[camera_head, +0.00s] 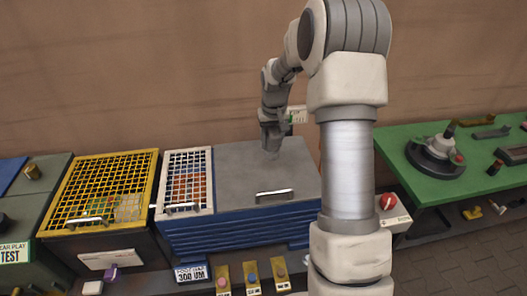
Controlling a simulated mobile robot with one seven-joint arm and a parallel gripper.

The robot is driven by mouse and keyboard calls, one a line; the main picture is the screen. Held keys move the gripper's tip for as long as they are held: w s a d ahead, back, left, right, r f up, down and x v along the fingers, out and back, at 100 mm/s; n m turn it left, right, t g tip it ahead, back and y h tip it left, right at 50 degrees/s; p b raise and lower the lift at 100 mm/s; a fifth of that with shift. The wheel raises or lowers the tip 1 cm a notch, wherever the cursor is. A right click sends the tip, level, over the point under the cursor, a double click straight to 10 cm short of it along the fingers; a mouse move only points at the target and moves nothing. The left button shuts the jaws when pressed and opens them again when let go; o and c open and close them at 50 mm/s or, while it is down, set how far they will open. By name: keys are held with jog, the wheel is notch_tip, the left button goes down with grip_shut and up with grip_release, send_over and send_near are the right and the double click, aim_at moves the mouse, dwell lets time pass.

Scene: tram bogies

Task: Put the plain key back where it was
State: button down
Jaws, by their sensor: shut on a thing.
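My gripper (271,148) points down over the grey top (240,160) of a blue cabinet, toward its back right. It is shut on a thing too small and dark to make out. I cannot tell whether that thing is the plain key, or whether it touches the grey top. Three small brass plates stand in a row below the cabinet's front: one with a pink knob (222,281), one with a blue knob (252,277) and one with a brownish knob (281,273). I cannot identify a plain key in this view.
A yellow mesh lid (98,190) and a white-framed mesh lid (186,180) lie left of the grey top. A handle (274,195) sits at its front edge. A red button box (390,206) and a green table (430,190) are right. My arm crosses the middle right.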

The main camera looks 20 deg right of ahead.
jog(key=shift+w+a+f, duration=0.3)
jog(key=shift+f, duration=0.6)
jog(key=shift+w+a+f, duration=0.35)
jog(key=shift+f, duration=0.6)
jog(key=shift+w+a+f, duration=0.3)
jog(key=shift+f, duration=0.6)
jog(key=shift+f, duration=0.15)
jog(key=shift+c, duration=1.6)
grip_release()
